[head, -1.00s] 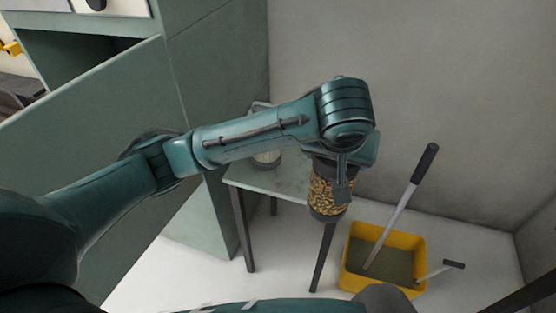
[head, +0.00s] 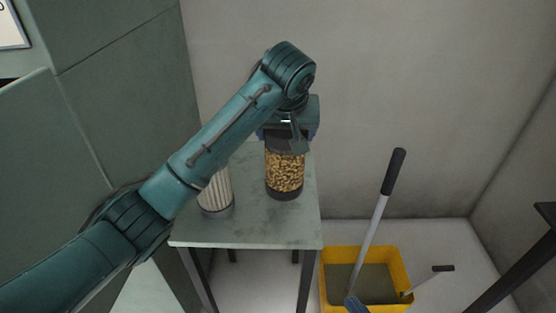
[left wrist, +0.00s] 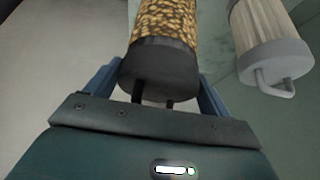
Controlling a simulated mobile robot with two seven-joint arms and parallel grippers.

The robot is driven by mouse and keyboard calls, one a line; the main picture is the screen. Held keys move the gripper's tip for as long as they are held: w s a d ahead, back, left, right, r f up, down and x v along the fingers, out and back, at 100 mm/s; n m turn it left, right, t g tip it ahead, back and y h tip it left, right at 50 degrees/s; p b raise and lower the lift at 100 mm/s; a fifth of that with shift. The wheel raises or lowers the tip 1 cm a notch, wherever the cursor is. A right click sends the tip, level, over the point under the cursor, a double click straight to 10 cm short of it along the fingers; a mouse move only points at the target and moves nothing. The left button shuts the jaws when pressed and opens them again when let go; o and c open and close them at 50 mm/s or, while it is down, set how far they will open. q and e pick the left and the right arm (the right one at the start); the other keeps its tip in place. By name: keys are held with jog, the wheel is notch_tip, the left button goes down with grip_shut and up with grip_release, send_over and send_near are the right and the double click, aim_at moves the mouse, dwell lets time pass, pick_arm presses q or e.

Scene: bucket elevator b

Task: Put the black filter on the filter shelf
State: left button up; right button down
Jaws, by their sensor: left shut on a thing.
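The black filter (head: 285,172), a clear cylinder of golden pellets with black end caps, hangs upright below my left gripper (head: 287,140). The gripper is shut on its top handle, which also shows in the left wrist view, with the filter (left wrist: 158,68) between the fingers (left wrist: 155,90). The filter is over the grey top of a small table (head: 250,228); I cannot tell whether its base touches. A white pleated filter (head: 216,192) with a grey base stands to its left, partly behind my arm. A small blue-grey tip at the bottom edge may belong to my right gripper.
A yellow bucket (head: 407,268) with a long black-gripped handle (head: 376,225) and a shorter one stands on the floor right of the table. A green cabinet (head: 130,90) is at left, and a bare wall is behind. The tabletop's front part is clear.

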aim_at(285, 153)
pick_arm(q)
notch_tip(285, 153, down, 5)
jog(key=shift+r, duration=0.2)
jog(key=shift+f+b, duration=0.3)
pick_arm(e)
jog(key=shift+r, duration=0.25)
pick_arm(q)
jog(key=shift+f, duration=0.1)
jog(key=o, duration=1.2)
jog(key=shift+f, duration=0.1)
jog(key=o, duration=0.4)
jog(key=shift+c, duration=0.2)
pick_arm(e)
jog(key=shift+s+f, duration=0.2)
jog(key=shift+f, duration=0.3)
